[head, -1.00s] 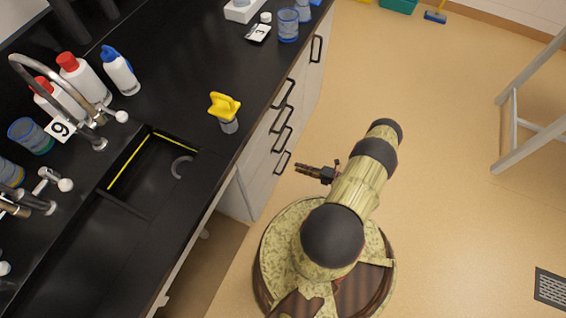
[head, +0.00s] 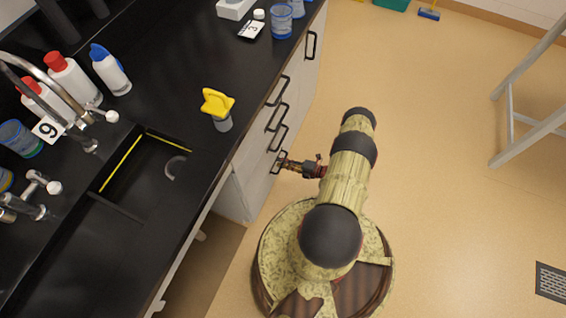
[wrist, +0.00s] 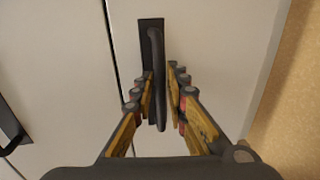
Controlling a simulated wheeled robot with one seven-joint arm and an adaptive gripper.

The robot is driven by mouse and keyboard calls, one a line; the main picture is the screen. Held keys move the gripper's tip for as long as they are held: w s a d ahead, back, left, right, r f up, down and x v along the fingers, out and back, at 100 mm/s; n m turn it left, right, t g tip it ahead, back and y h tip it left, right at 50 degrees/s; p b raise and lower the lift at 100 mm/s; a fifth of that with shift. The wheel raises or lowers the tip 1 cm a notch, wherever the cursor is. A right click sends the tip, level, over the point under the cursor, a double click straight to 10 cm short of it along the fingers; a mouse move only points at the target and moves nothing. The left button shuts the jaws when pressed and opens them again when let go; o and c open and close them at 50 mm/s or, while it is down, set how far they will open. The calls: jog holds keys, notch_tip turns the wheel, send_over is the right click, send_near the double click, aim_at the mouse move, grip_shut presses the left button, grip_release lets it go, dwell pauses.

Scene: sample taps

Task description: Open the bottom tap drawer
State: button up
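The bottom drawer of the white bench cabinet has a black bar handle (head: 275,160), the lowest in a column of several handles. The drawer front looks flush with the cabinet. My gripper (head: 284,163) is at this handle in the head view. In the wrist view, the black handle (wrist: 155,50) runs between the two fingers of my gripper (wrist: 161,80), one on each side. The fingers are apart, with some gap visible beside the bar; I see no firm grip on it. The drawer's inside is hidden.
Another black handle (wrist: 10,132) shows at the left of the wrist view. The black bench top (head: 190,80) with a sink and a yellow-topped item (head: 217,103) is above the drawers. The tan floor (head: 430,150) to the right is clear up to a grey frame (head: 535,130).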

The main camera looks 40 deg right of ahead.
jog(key=shift+c, duration=0.7)
grip_shut()
jog(key=shift+s, duration=0.1)
